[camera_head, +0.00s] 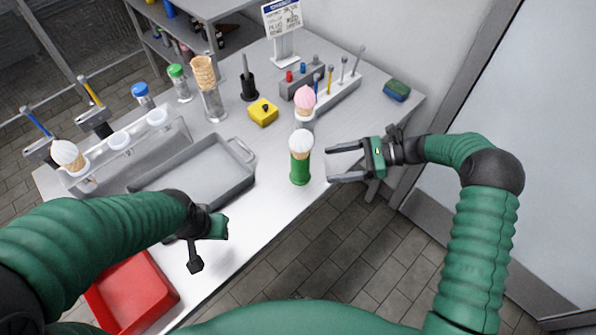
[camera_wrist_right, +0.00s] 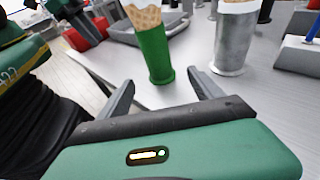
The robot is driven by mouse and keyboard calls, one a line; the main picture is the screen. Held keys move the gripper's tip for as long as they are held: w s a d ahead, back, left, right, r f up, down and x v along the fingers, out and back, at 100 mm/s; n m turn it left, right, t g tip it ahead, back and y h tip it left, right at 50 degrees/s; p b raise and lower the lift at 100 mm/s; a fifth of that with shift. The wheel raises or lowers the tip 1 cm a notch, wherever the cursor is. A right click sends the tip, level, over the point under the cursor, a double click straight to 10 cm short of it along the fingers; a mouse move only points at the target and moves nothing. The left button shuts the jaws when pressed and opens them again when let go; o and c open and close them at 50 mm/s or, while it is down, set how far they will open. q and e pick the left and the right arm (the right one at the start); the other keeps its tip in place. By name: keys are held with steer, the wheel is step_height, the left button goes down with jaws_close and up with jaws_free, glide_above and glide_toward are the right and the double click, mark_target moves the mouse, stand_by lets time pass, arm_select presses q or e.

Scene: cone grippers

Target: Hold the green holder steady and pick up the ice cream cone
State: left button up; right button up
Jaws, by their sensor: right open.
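The green holder (camera_head: 300,172) stands upright near the table's front edge. The ice cream cone (camera_head: 301,142), with a white scoop, sits in its top. In the right wrist view, the holder (camera_wrist_right: 155,55) is just beyond the fingertips, and the waffle part of the cone (camera_wrist_right: 143,16) rises from it; the scoop is cut off. My right gripper (camera_head: 330,164) is open and empty, just right of the holder, its fingers pointing at it. My left gripper (camera_head: 182,252) is at the lower left, apart from the holder; its jaws are partly hidden by my arm.
A pink-scoop cone (camera_head: 305,98) stands in a metal cup behind the holder. A grey tray (camera_head: 240,185) lies left of it, and a red bin (camera_head: 135,292) is at the lower left. A yellow block (camera_head: 263,112) and tool rack (camera_head: 340,98) stand farther back.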

mark_target(304, 170)
arm_select(q)
steer(key=shift+d+f, duration=0.1)
steer(key=shift+d, duration=0.05)
arm_select(e)
steer(key=shift+a+f, duration=0.15)
steer(key=shift+a, duration=0.2)
arm_select(q)
steer(key=shift+d+f+b, duration=0.4)
steer(key=shift+b, duration=0.2)
arm_select(e)
steer(key=x, duration=0.3)
steer(key=shift+s+a+f, duration=0.1)
steer(key=shift+a+f, duration=0.15)
steer(key=shift+f, duration=0.05)
arm_select(q)
steer(key=shift+a, duration=0.35)
arm_select(e)
steer(key=x, duration=0.5)
steer(key=shift+r, duration=0.15)
arm_select(q)
steer(key=shift+d, duration=0.15)
arm_select(e)
steer(key=shift+d, duration=0.15)
steer(key=shift+c, duration=0.2)
steer(key=c, duration=1.1)
